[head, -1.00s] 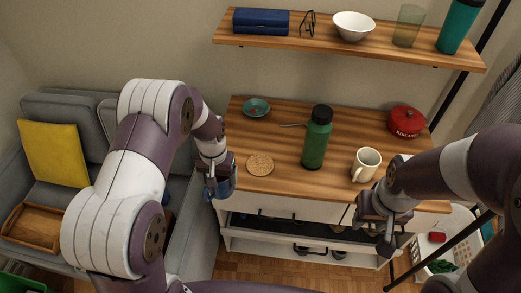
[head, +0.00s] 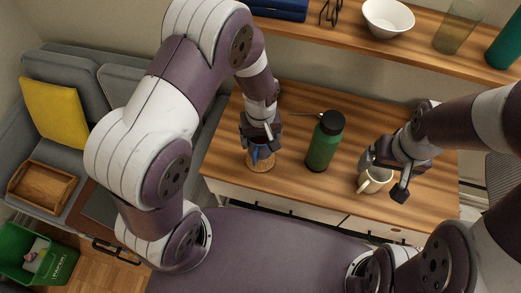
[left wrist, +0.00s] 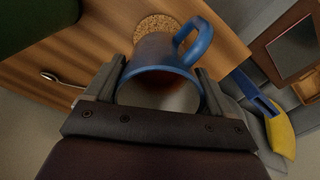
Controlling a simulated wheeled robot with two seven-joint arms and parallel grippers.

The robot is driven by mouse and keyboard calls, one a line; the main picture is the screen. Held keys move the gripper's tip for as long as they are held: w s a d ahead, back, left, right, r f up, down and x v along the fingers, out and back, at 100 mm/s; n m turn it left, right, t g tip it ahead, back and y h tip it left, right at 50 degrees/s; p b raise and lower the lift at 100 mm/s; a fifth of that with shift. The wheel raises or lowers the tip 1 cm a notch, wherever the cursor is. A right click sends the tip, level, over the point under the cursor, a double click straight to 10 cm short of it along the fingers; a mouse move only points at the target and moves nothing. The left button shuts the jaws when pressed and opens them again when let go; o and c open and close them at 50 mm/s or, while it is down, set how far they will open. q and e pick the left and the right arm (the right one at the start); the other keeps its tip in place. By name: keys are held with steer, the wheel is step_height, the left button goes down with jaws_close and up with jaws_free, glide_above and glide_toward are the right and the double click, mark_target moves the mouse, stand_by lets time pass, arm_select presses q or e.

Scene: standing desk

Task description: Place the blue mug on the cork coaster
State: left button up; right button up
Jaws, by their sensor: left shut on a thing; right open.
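My left gripper (head: 262,142) is shut on the blue mug (head: 257,154), which is mostly hidden by the gripper in the head view. In the left wrist view the blue mug (left wrist: 163,58) sits between the fingers (left wrist: 160,88), its handle toward the upper right. The cork coaster (head: 262,166) lies on the wooden desk, partly covered by the mug and gripper. The coaster also shows just beyond the mug in the left wrist view (left wrist: 155,21). I cannot tell whether mug and coaster touch.
A green bottle (head: 324,145) with a black lid stands right of the coaster. A shelf (head: 345,38) with a white bowl (head: 388,18) is above the back. A spoon (left wrist: 60,79) lies near the bottle.

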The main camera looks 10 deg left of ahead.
mark_target(261, 149)
arm_select(q)
step_height(261, 149, down, 6)
steer(key=shift+w+f, duration=0.1)
steer(key=shift+w, duration=0.05)
steer(key=shift+f, duration=0.1)
steer(key=o, duration=1.2)
steer(key=shift+o, duration=0.2)
step_height(261, 149, up, 13)
steer(key=s+a+r+m+t, duration=0.1)
steer(key=s+a+r+m, duration=0.3)
steer(key=s+a+r, duration=0.2)
steer(key=shift+s+a+r+m, duration=0.4)
steer(key=shift+s+a, duration=0.35)
steer(key=shift+s, duration=0.3)
